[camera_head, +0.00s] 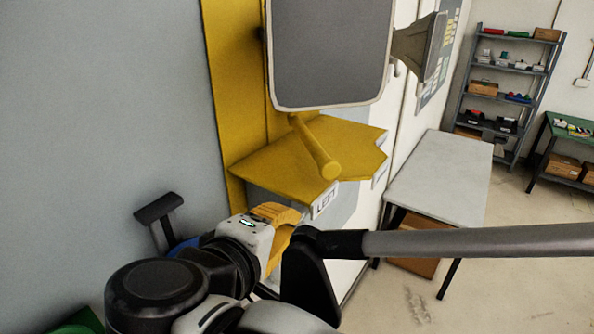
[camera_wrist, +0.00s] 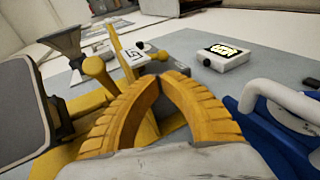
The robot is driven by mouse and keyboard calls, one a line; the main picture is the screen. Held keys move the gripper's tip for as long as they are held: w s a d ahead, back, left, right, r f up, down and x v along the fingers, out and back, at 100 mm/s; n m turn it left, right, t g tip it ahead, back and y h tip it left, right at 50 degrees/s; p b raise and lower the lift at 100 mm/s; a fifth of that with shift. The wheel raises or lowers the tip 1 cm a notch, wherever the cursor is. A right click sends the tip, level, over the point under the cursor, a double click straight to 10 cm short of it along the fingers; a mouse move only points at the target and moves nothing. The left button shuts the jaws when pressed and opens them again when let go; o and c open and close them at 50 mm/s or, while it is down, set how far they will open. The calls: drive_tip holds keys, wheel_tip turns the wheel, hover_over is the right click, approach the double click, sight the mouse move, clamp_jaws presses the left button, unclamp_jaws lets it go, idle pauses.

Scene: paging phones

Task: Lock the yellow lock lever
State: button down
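The yellow lock lever (camera_head: 315,148) is a round bar with a rounded end, slanting down to the right below the grey panel and over the yellow plate. In the wrist view, a yellow ball-ended bar (camera_wrist: 94,66) that looks like this lever stands left of my fingers. My gripper (camera_head: 272,213) is in front of and below the yellow plate, left of and lower than the lever end. In the wrist view, the orange fingertips of my gripper (camera_wrist: 161,78) come together with nothing seen between them. They appear apart from the lever.
The yellow plate (camera_head: 285,160) juts out above my gripper, with a "LEFT" label (camera_head: 323,201) on its edge. The grey panel (camera_head: 328,55) hangs above. A blue part with a white handle (camera_wrist: 285,100) is right of my fingers. A grey table (camera_head: 440,175) stands at right.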

drive_tip(key=p+x, duration=0.1)
drive_tip(key=x, duration=0.9)
drive_tip(key=shift+w, duration=0.25)
drive_tip(key=shift+w+d+f+b, duration=0.15)
drive_tip(key=shift+d+f+b, duration=0.15)
drive_tip(key=shift+f+b, duration=0.3)
drive_tip(key=b, duration=0.1)
drive_tip(key=f+t+b, duration=0.1)
drive_tip(key=b, duration=0.1)
drive_tip(key=shift+w+d+f+h, duration=0.25)
drive_tip(key=shift+w+h, duration=0.05)
drive_tip(key=shift+w, duration=0.05)
drive_tip(key=shift+w+d+b, duration=0.25)
drive_tip(key=shift+w+b, duration=0.05)
drive_tip(key=shift+b, duration=0.25)
drive_tip(key=shift+w, duration=0.1)
